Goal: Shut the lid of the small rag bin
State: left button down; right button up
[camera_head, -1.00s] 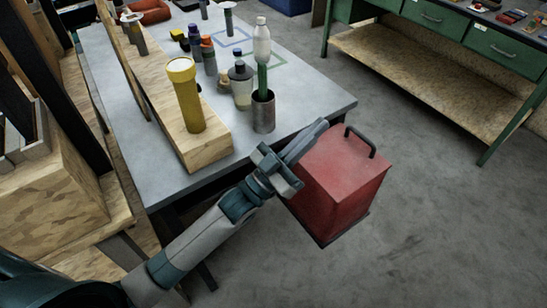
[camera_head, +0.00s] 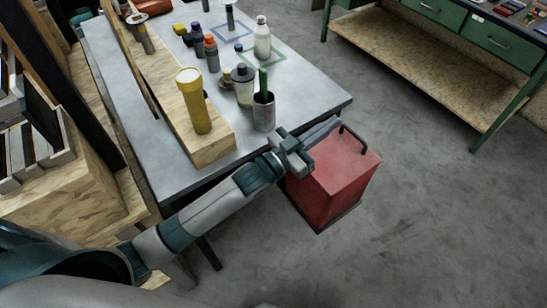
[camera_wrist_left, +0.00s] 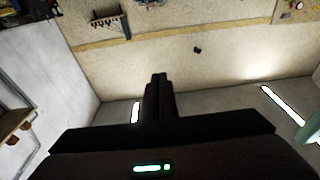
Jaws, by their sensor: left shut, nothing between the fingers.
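The small rag bin (camera_head: 337,188) is a red box standing on the floor beside the front right corner of the grey table. Its red lid (camera_head: 338,166) lies flat across the top, with a black bar handle (camera_head: 354,138) on its far right side. My left gripper (camera_head: 334,124) is at the far left edge of the lid, its shut fingers pointing right toward the handle; it hides part of that edge. I cannot tell whether it touches the lid. In the left wrist view, its dark fingers (camera_wrist_left: 158,92) are together with nothing between them. My right gripper is not in view.
The table (camera_head: 285,125) carries a wooden block (camera_head: 210,150) with a yellow cylinder (camera_head: 194,100), a grey cup (camera_head: 263,112) and several bottles. A green workbench (camera_head: 440,75) stands at the back right. The floor right of the bin is clear.

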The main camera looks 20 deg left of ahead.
pick_arm(q)
jog(key=w+d+g+p, duration=0.1)
jog(key=w+p, duration=0.1)
jog(key=g+y+p, duration=0.2)
jog(key=g+y, duration=0.1)
send_over(345, 146)
jog(key=f, duration=0.7)
jog(key=shift+s+a+f, duration=0.15)
jog(key=shift+s+a, duration=0.05)
jog(key=shift+s, duration=0.15)
jog(key=shift+w+d+f+b, duration=0.25)
jog(key=shift+w+f+b, duration=0.15)
jog(key=shift+f, duration=0.3)
jog(key=shift+r, duration=0.1)
jog(key=s+a+r, duration=0.5)
jog(key=s+r, duration=0.2)
jog(key=r, duration=0.2)
jog(key=shift+a+r+p, duration=0.15)
jog(key=shift+a+p, duration=0.1)
jog(key=shift+p, duration=0.2)
jog(key=shift+s, duration=0.15)
